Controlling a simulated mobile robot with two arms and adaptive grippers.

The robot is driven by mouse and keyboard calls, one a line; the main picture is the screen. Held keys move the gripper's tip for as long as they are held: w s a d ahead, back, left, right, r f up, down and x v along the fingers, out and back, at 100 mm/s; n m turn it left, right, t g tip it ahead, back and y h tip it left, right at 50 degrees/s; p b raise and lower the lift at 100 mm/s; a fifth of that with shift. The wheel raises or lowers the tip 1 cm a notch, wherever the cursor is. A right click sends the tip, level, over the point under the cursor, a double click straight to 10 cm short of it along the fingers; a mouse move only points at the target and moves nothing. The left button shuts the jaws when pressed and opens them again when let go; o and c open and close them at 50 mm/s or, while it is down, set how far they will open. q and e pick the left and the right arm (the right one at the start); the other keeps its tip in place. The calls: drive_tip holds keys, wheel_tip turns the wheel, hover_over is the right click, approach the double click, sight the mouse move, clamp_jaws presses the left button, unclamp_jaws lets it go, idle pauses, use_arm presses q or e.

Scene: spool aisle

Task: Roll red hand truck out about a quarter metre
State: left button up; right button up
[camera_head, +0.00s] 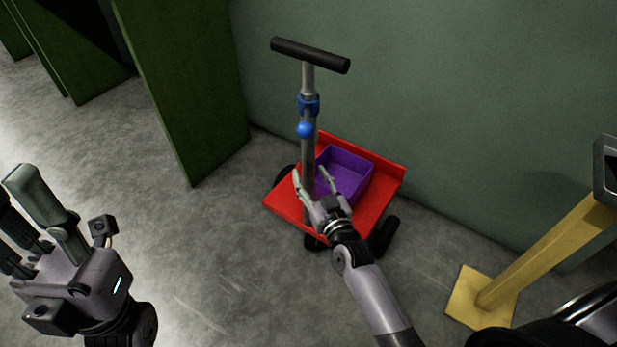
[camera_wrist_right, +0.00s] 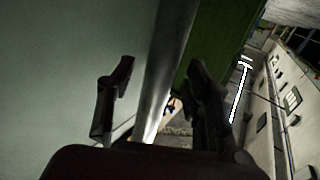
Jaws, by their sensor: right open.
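The red hand truck (camera_head: 290,203) stands on the floor against the green wall, with a flat red bed and dark wheels. A grey post (camera_head: 308,150) rises from it to a black crossbar handle (camera_head: 310,55). A blue collar and a blue knob sit on the post. My right gripper (camera_head: 310,176) is open low on the post, with a finger on either side of it. In the right wrist view, the post (camera_wrist_right: 165,70) runs between the two open fingers (camera_wrist_right: 160,95); contact cannot be told. My left gripper (camera_head: 18,195) is open and empty at the lower left, away from the truck.
A purple bin (camera_head: 347,172) sits on the truck's bed. A green panel (camera_head: 185,90) stands left of the truck. A yellow post on a square base (camera_head: 465,305) stands at the right. The floor left and in front of the truck is clear.

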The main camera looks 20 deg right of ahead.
drive_tip(key=shift+w, duration=1)
clamp_jaws()
